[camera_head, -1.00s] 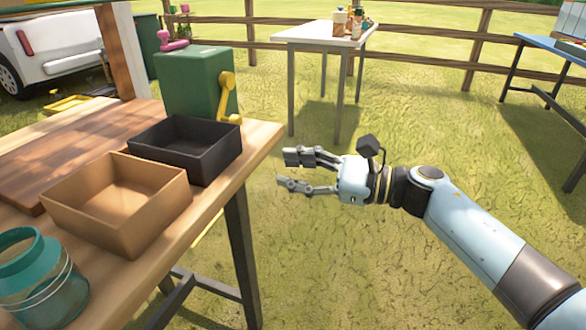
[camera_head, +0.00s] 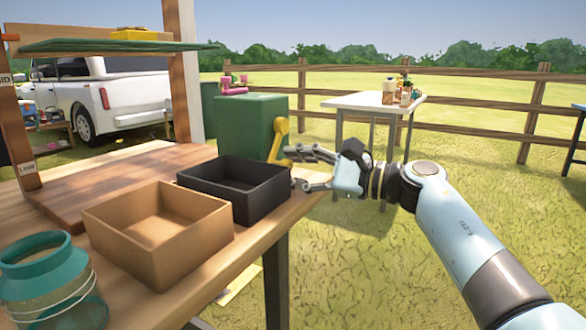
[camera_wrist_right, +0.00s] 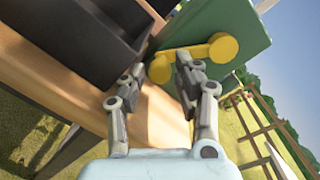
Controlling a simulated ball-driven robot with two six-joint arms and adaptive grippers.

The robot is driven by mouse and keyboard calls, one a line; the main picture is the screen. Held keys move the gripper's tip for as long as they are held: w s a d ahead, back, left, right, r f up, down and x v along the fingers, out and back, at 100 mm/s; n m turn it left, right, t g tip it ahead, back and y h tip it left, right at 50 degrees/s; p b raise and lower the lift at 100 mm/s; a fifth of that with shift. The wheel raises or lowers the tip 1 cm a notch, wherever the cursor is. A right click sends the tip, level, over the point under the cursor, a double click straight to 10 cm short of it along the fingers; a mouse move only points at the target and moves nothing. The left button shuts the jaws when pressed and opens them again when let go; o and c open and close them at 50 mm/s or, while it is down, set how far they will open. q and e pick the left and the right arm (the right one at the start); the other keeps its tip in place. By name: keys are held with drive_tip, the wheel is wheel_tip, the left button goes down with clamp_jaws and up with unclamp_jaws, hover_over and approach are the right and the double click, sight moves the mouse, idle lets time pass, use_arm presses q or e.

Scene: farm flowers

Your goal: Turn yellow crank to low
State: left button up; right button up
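The yellow crank (camera_head: 279,138) is on the right side of the green box (camera_head: 243,126), which stands at the back of the wooden table. Its arm hangs down to a knob at the lower end. My right gripper (camera_head: 304,168) is open and empty, close to the crank's lower end in the head view. In the right wrist view the crank (camera_wrist_right: 192,56) lies just beyond the open fingers (camera_wrist_right: 160,82), and one finger partly overlaps it. I cannot tell whether they touch. My left gripper is not in view.
A black tray (camera_head: 217,196) and a brown tray (camera_head: 112,232) stand on the table (camera_head: 262,235) in front of the box. A teal-topped jar (camera_head: 42,245) stands at the near left. A white table (camera_head: 358,101) and a fence stand behind. Open grass lies to the right.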

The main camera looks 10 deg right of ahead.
drive_tip(key=shift+w+a, duration=0.2)
drive_tip(key=shift+a, duration=0.1)
clamp_jaws()
